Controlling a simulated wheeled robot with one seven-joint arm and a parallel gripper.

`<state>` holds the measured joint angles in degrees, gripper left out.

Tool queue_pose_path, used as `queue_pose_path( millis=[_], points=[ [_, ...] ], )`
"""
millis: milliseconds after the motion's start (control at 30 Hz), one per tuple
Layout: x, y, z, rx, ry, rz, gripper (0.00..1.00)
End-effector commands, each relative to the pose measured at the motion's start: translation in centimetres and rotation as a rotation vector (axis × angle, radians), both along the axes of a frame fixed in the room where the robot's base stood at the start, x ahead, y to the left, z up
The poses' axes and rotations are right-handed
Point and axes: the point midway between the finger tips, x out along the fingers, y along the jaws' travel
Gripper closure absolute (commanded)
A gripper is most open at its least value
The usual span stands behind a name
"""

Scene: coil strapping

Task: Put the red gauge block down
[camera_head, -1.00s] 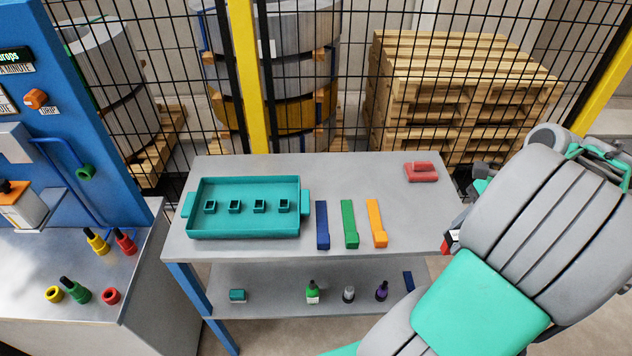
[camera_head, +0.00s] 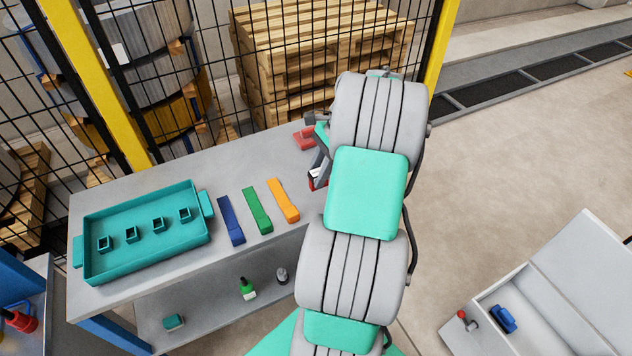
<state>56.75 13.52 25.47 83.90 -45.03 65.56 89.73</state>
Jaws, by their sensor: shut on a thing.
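My arm reaches over the right end of the table and hides most of my gripper (camera_head: 319,168). A small piece of red, the red gauge block (camera_head: 312,182), shows at the gripper beside the arm, over the table's right edge. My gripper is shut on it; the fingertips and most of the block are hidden. Blue (camera_head: 231,221), green (camera_head: 257,211) and orange (camera_head: 283,200) bars lie side by side on the grey table (camera_head: 170,173), left of my gripper. Whether the red block touches the table cannot be told.
A teal tray (camera_head: 92,262) with several square sockets stands on the table's left. A red piece (camera_head: 303,139) lies at the back right, partly behind my arm. Bottles stand on the lower shelf. A mesh fence (camera_head: 215,60) runs behind. A grey open box (camera_head: 540,320) stands right.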

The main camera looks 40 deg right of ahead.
Motion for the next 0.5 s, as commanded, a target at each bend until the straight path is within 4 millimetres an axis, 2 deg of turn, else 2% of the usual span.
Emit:
queue_pose_path(
  millis=[67,200,500],
  points=[
    [0.7,0.0,-1.1,0.001,0.001,0.001,1.00],
    [0.5,0.0,-3.5,0.001,0.001,-0.001,1.00],
    [0.5,0.0,-3.8,0.000,0.001,0.000,1.00]
  ],
)
